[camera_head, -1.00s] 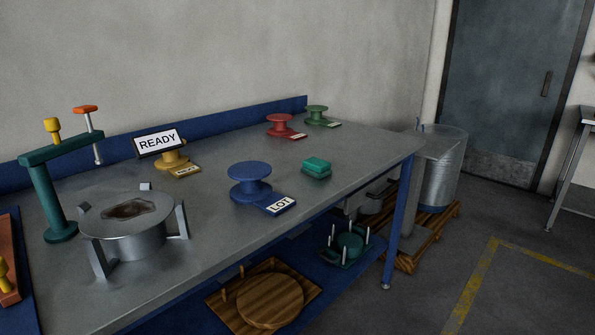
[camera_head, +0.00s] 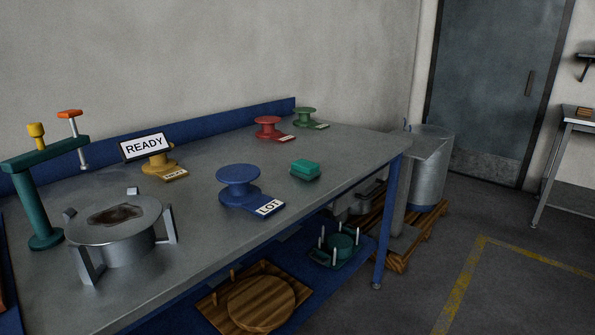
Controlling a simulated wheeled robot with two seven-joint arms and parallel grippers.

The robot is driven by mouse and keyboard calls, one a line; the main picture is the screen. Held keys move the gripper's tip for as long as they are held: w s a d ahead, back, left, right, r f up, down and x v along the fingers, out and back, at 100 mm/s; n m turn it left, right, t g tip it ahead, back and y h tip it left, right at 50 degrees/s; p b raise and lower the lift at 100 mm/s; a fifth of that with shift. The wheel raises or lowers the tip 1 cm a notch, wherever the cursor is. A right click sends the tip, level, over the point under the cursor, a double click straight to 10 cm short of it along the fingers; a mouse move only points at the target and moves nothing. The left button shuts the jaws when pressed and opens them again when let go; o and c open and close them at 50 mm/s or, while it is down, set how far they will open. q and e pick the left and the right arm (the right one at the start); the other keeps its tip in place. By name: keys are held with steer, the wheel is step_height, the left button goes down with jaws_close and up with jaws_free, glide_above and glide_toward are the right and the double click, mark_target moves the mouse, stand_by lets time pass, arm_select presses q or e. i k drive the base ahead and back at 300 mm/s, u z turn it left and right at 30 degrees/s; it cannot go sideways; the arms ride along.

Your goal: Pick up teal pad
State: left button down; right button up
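The teal pad (camera_head: 305,169) is a small rounded block lying on the grey workbench (camera_head: 330,148), near its front edge and toward the right end. It stands apart from the blue spool-shaped stand (camera_head: 239,181) to its left, which has a plate marked LOT (camera_head: 268,207). Neither of my grippers shows in the head view.
A red stand (camera_head: 268,127) and a green stand (camera_head: 304,117) are behind the pad. A READY sign (camera_head: 146,146), a metal pot-like fixture (camera_head: 117,233) and a teal press (camera_head: 38,205) stand left. Open floor (camera_head: 420,290) lies right of the bench.

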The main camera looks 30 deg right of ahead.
mark_target(307, 170)
steer(key=u, duration=2.5)
steer(key=k, duration=1.75)
steer(key=z, duration=2.15)
steer(key=i, duration=0.15)
